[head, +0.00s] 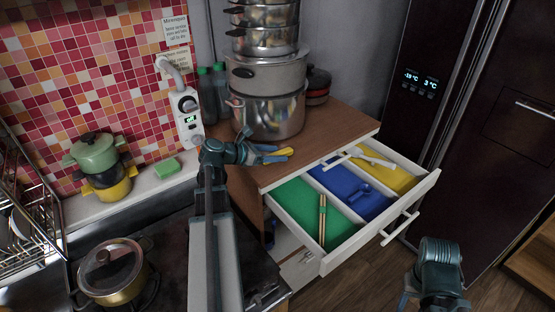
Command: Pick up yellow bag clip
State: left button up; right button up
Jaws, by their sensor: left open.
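A small yellow piece, which looks like the yellow bag clip (284,152), lies on the wooden counter left of the open drawer. My left gripper (274,153) is open, with its blue-grey fingers reaching right over the counter at the clip. The clip shows between and just beyond the fingertips, and part of it is hidden by them. Whether the fingers touch it, I cannot tell. My right arm's end (438,275) is at the lower right over the floor, away from the counter. Its fingers do not show clearly.
The open drawer (325,262) has green, blue and yellow compartments, with chopsticks (322,218), a blue spoon (362,189) and a pale utensil (372,159). Stacked pots (268,100) stand behind the clip. A lidded pan (111,270) sits on the stove. A green sponge (166,168) lies on the ledge.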

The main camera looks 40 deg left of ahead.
pick_arm(q)
jog(key=shift+w+d+f, duration=0.2)
jog(key=shift+w+f, duration=0.1)
jog(key=shift+w, duration=0.25)
jog(key=shift+c, duration=0.4)
grip_shut()
jog(key=shift+r, duration=0.15)
